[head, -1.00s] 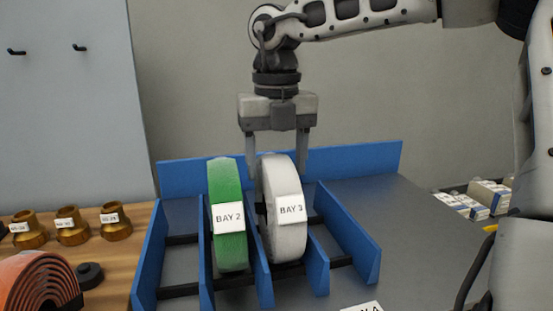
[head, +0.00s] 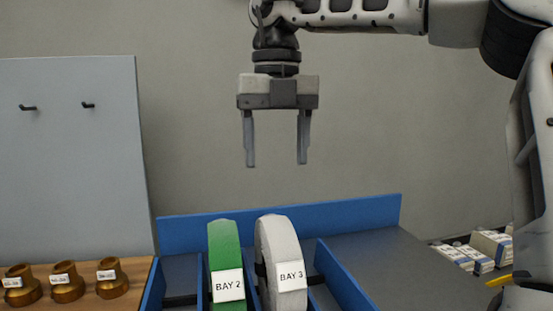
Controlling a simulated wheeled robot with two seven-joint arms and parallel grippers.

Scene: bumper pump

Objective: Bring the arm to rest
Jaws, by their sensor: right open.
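My right gripper (head: 276,160) hangs open and empty, fingers pointing down, above and apart from the rolls in the head view. My right arm (head: 365,14) reaches in from the upper right. Below it a white roll (head: 280,246) with a "BAY 3" label stands upright in a slot of the blue rack (head: 367,212). A green roll (head: 222,243) with a "BAY 2" label stands upright in the slot to its left. The lower parts of the rolls and rack are cut off by the frame. My left gripper is not in view.
Several brass fittings (head: 68,284) stand on a wooden bench (head: 142,272) at the lower left. A grey panel with hooks (head: 70,165) stands behind them. Small white and blue boxes (head: 475,258) lie at the lower right. The space around the gripper is free.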

